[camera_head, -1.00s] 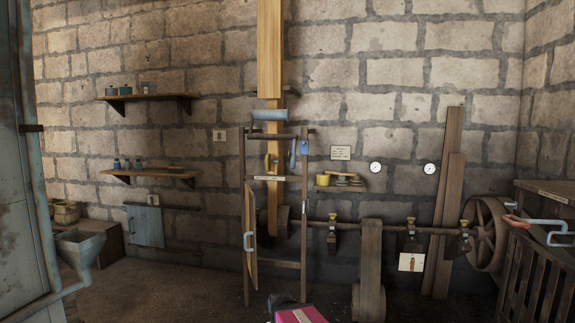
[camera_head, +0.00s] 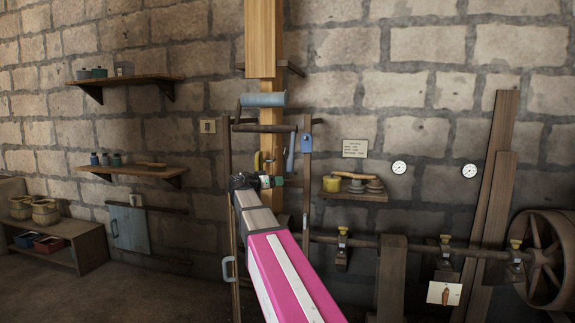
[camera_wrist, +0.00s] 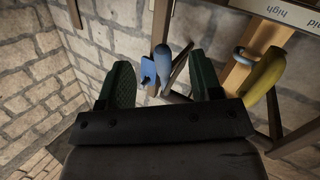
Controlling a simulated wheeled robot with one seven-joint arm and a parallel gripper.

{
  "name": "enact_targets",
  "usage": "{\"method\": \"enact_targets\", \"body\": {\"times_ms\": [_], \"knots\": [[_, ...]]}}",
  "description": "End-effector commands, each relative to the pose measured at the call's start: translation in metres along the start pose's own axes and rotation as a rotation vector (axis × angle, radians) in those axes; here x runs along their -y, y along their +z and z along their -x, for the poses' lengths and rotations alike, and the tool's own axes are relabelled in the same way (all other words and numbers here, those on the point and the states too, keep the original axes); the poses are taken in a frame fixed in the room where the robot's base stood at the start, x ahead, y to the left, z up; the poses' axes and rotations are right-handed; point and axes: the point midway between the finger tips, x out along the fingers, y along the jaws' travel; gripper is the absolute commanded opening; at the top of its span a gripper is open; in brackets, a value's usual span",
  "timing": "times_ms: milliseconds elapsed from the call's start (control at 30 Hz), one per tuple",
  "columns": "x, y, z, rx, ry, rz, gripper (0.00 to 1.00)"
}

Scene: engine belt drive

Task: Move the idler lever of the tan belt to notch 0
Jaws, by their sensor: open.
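The tan belt (camera_head: 263,38) runs vertically up the wall behind a wooden frame. A lever with a blue-grey handle (camera_head: 291,152) hangs beside a blue plate (camera_head: 306,140) on the frame's right post. In the wrist view, this handle (camera_wrist: 163,66) and the blue plate (camera_wrist: 148,76) lie between my fingers in the picture, apparently beyond them. A yellow handle (camera_head: 258,161) is left of it, and shows at right in the wrist view (camera_wrist: 264,76). Which is the tan belt's idler lever is unclear; no notch numbers are readable. My gripper (camera_head: 268,176) is open and empty before the frame.
A blue-grey roller (camera_head: 263,99) sits above the frame's crossbar. A small shelf (camera_head: 352,196) with a yellow pot stands to the right, above a horizontal shaft (camera_head: 400,243) with several brackets. Two wall shelves are at left. A large wheel (camera_head: 545,260) is at far right.

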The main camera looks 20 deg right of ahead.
Motion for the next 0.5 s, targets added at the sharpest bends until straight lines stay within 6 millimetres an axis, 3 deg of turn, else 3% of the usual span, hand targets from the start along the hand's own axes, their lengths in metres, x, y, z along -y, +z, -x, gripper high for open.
{"method": "enact_targets", "body": {"times_ms": [33, 100, 200, 367, 500], "knots": [[-0.001, -0.021, 0.0, -0.037, 0.016, -0.027, 0.59], [-0.005, -0.04, 0.001, -0.078, 0.033, -0.056, 0.59], [-0.009, -0.054, 0.002, -0.111, 0.047, -0.079, 0.59], [-0.011, -0.06, -0.008, -0.122, 0.053, -0.085, 0.59], [-0.012, -0.062, -0.031, -0.12, 0.053, -0.084, 0.59]]}}
